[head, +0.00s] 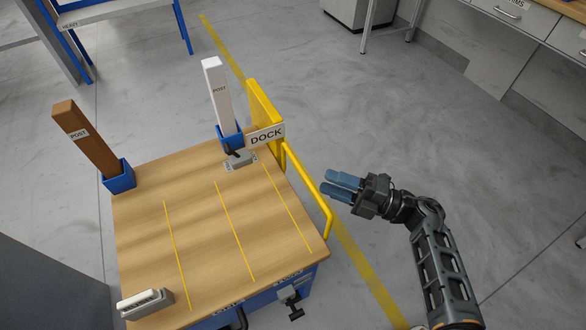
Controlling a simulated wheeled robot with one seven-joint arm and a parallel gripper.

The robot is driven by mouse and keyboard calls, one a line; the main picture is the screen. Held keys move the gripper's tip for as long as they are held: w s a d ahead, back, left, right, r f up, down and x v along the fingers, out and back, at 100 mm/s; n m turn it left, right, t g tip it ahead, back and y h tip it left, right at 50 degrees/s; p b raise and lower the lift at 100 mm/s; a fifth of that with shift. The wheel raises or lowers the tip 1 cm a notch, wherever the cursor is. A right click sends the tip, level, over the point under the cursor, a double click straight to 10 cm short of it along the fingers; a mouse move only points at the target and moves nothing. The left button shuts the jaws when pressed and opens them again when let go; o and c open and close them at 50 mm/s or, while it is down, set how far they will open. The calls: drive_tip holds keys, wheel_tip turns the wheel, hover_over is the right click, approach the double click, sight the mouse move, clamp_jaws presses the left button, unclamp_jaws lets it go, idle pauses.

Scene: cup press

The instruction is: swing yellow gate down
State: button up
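The yellow gate shows at the right edge of the wooden table. A yellow rail (311,191) runs from the DOCK sign toward the near right corner and bends down at its near end. Behind the sign (266,136) a flat yellow panel (261,111) stands upright; I cannot tell how it joins the rail. My gripper (325,182) is to the right of the rail, over the floor, with its blue fingers pointing left toward it. The fingers look apart from the rail and hold nothing visible. They lie close together in this view, and their opening is unclear.
On the table (205,235) stand a brown post (88,140) and a white post (220,97) in blue sockets. A grey clamp with a black lever (239,156) sits by the sign. A grey block (146,303) is at the near left. The floor right of the gripper is clear.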

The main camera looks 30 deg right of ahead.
sight(303, 171)
drive_tip(key=x, duration=0.7)
drive_tip(key=shift+w+a+r, duration=0.1)
drive_tip(key=shift+a, duration=0.15)
drive_tip(key=shift+c, duration=0.2)
clamp_jaws()
